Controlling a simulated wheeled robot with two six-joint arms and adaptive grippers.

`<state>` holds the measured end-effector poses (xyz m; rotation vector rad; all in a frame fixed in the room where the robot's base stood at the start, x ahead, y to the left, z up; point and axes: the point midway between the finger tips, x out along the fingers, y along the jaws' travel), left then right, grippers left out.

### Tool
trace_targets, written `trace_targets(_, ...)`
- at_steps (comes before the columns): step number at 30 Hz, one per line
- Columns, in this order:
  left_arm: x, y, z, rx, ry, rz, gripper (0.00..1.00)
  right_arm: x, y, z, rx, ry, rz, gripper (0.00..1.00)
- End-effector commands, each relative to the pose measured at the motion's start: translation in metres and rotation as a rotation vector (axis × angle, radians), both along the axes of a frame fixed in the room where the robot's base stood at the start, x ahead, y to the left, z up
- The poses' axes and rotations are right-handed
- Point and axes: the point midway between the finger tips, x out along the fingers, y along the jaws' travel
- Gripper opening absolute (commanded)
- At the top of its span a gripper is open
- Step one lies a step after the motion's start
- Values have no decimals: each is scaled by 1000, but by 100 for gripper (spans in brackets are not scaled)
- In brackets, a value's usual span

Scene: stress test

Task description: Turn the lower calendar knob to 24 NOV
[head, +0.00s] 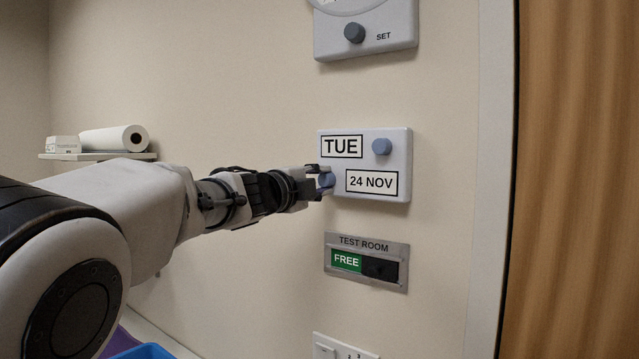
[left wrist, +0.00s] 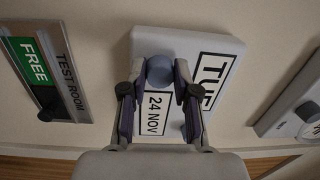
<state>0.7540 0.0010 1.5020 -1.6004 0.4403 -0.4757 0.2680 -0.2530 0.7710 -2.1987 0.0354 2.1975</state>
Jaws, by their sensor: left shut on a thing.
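The calendar (head: 363,163) is a pale grey box on the wall, with TUE in its upper window and 24 NOV in its lower window (head: 371,182). It also shows tilted in the left wrist view (left wrist: 184,45). The upper knob (head: 382,146) is blue-grey and stands free at the upper right. The lower knob (left wrist: 159,71) is blue-grey and sits beside the 24 NOV window. My left gripper (head: 322,182) is shut on the lower knob, one finger on each side of it. The fingers partly hide the knob in the head view. My right gripper is not in view.
A dial unit with a SET knob (head: 354,33) hangs above the calendar. A TEST ROOM sliding sign (head: 366,262) reading FREE is below it, above a white panel (head: 342,347). A shelf (head: 98,156) with a paper roll is at left. A wooden door (head: 578,180) stands right.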

Motion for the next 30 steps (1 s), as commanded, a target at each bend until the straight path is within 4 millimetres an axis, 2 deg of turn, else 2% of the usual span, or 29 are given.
trace_targets(4, 0, 0, 0, -1, 1, 1, 0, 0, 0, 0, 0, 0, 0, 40)
trace_targets(5, 0, 0, 0, -1, 0, 1, 37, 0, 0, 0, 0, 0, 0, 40)
trace_targets(6, 0, 0, 0, -1, 0, 1, 51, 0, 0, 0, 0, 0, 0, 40)
trace_targets(7, 0, 0, 0, -1, 0, 1, 55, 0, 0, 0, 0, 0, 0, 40)
trace_targets(15, 0, 0, 0, -1, 1, 0, 55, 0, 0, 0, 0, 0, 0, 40)
trace_targets(19, -8, 5, 0, 0, 1, 0, 55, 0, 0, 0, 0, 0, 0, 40)
trace_targets(23, -28, 19, 0, -3, 1, 3, 55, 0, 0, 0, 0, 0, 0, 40)
trace_targets(30, -80, 53, -3, -4, 2, 2, 55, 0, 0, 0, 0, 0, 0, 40)
